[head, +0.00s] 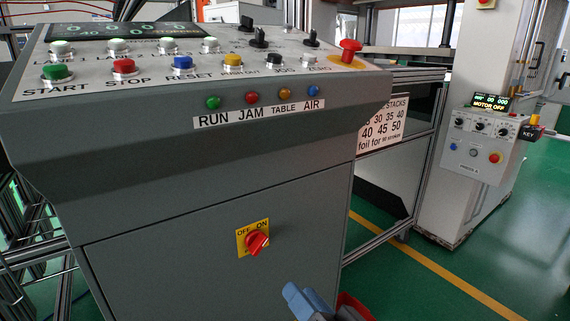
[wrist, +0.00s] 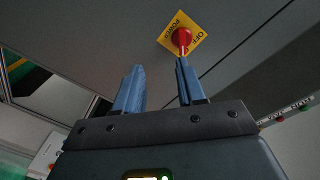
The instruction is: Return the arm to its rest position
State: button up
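My gripper (wrist: 159,70) is open and empty in the wrist view, its two blue fingers apart.
The grey console (head: 200,220) fills the left and middle, with buttons and a red mushroom knob (head: 350,48) on top. A metal frame and a stacks sign (head: 382,125) stand to its right. Farther right is a white column with a control box (head: 482,140). Green floor (head: 440,245) is open at lower right.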

jog(key=s+d+f+h, duration=0.3)
jog(key=s+d+f, duration=0.1)
jog(key=s+d, duration=0.4)
jog(key=s+d+f+h, duration=0.3)
jog(key=s+d, duration=0.3)
jog(key=s, duration=0.5)
jog(key=s+d+r+n+h, duration=0.1)
jog(key=s+d+r, duration=0.1)
jog(key=s, duration=0.7)
jog(key=s+d+r+n+h, duration=0.1)
jog(key=s+r, duration=0.3)
jog(key=s, duration=0.5)
jog(key=shift+s+d+r+n+h+p, duration=0.3)
jog(key=shift+d+h+p, duration=0.1)
jog(key=shift+d, duration=0.2)
